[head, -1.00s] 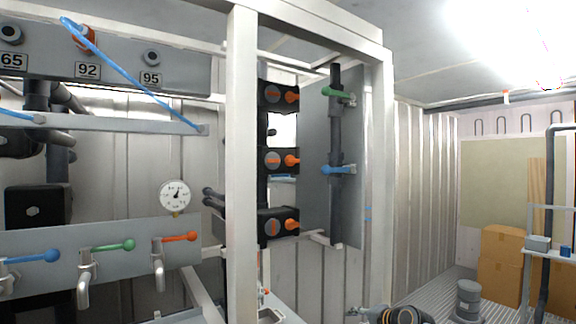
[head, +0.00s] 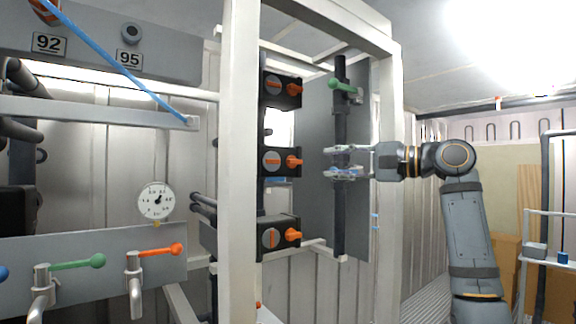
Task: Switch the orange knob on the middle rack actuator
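Three black actuators with orange knobs are stacked on the rack behind the white post. The middle actuator (head: 273,162) has a round grey dial with an orange mark, and its orange knob (head: 294,162) sticks out to the right. My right gripper (head: 332,162) comes in from the right at about the height of that knob. Its fingers are spread one above the other and point left. It appears open and empty, a short way right of the knob in the picture, in front of the dark vertical pipe. My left gripper is not in view.
The upper actuator (head: 281,90) and lower actuator (head: 279,238) sit close above and below. A white frame post (head: 238,170) stands just left. A green-handled valve (head: 342,85) is above my gripper. A gauge (head: 156,201) and valve panel are at left.

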